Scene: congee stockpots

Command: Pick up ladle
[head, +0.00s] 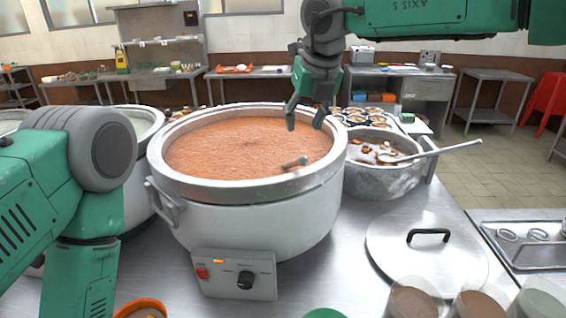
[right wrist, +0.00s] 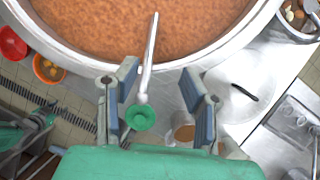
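A large pale stockpot (head: 245,215) of orange-brown congee stands in the middle of the counter. In the right wrist view the handle (right wrist: 149,60) runs from the congee across the rim toward the gap between my fingers; the ladle's bowl is hidden. My right gripper (head: 305,121) is open and empty above the far right part of the pot. In the right wrist view its fingers (right wrist: 160,88) stand wide apart. My left arm shows at the left, its gripper not discernible.
A smaller pot (head: 385,183) to the right holds another long-handled utensil (head: 450,149). A lid with a black handle (head: 425,270) lies front right, beside a sink tray (head: 530,240) and several containers. An orange bowl (head: 140,309) sits at the front left.

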